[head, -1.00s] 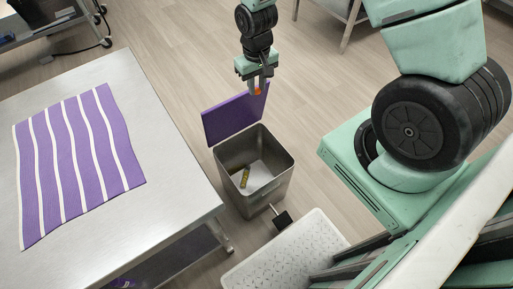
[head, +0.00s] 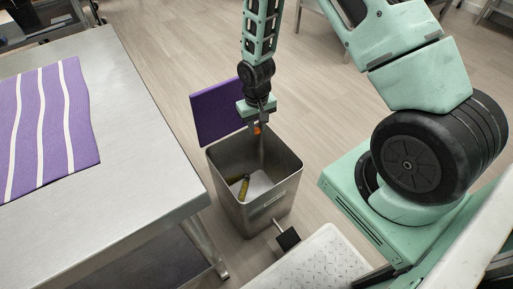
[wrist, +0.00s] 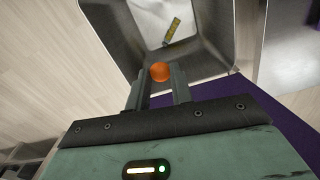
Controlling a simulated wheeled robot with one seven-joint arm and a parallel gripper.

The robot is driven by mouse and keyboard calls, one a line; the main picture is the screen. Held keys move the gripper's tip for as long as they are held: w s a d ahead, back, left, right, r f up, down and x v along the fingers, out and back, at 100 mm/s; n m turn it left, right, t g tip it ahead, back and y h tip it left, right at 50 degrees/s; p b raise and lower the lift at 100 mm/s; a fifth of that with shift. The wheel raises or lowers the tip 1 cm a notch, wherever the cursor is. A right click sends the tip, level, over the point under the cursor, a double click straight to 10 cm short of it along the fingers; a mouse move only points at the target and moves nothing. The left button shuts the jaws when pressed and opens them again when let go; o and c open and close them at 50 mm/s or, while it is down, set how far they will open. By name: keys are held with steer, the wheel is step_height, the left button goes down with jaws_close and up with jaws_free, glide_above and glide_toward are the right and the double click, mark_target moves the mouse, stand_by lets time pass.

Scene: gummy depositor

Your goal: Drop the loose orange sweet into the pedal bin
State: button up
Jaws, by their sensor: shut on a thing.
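The orange sweet (head: 257,129) is between the fingertips of my gripper (head: 259,120), which is shut on it. It also shows as an orange ball in the wrist view (wrist: 160,72), at the tips of the two fingers. The pedal bin (head: 271,205) is a square metal bin with its purple lid (head: 217,110) standing open. My gripper hangs over the far part of the bin's opening, with the sweet near rim level in the head view. The wrist view shows the bin's inside (wrist: 208,58) beyond the sweet.
A yellowish object (head: 244,188) and white material lie inside the bin. The bin's pedal (head: 288,239) sticks out at its front, next to a light tread-patterned platform (head: 318,262). A metal table (head: 150,150) with a purple striped mat (head: 82,140) stands at left.

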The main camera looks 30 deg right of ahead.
step_height(320, 180, down, 12)
steer(key=b, duration=0.9)
steer(key=o, duration=1)
step_height(320, 180, up, 17)
steer(key=p, duration=0.5)
glide_above(256, 129)
steer(key=shift+d+r, duration=0.1)
steer(key=shift+r, duration=0.05)
